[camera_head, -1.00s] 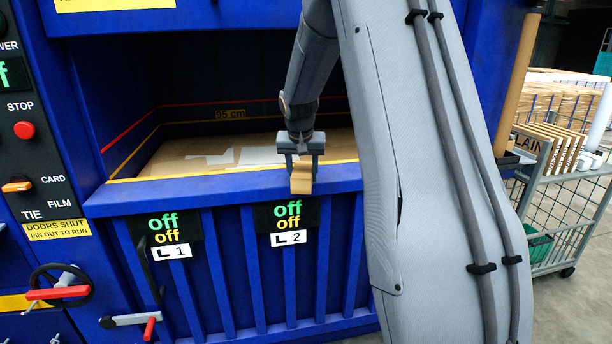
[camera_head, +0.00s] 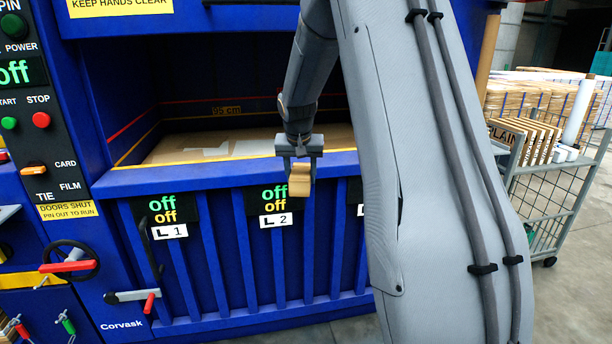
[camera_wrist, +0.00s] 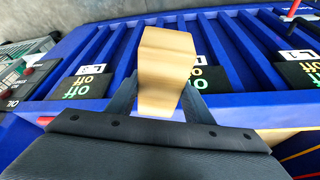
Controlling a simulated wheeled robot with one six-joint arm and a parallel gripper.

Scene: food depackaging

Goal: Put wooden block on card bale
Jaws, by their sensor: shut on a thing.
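My gripper (camera_head: 300,172) is shut on a wooden block (camera_head: 299,186), a small tan piece that hangs below the fingers in front of the blue baler's front edge. The wrist view also shows the wooden block (camera_wrist: 167,62) between the two dark fingers, with the blue ribbed door beyond it. The card bale (camera_head: 165,152) is the flat brown card inside the baler's open chamber, with pale sheets on top. It lies behind and left of my gripper, beyond the blue front edge. Its right part is hidden by my arm.
The blue front edge (camera_head: 130,182) of the baler stands between the block and the chamber. A control panel (camera_head: 40,120) and a handwheel (camera_head: 70,265) are at left. A mesh trolley (camera_head: 560,190) with wooden slats stands at right.

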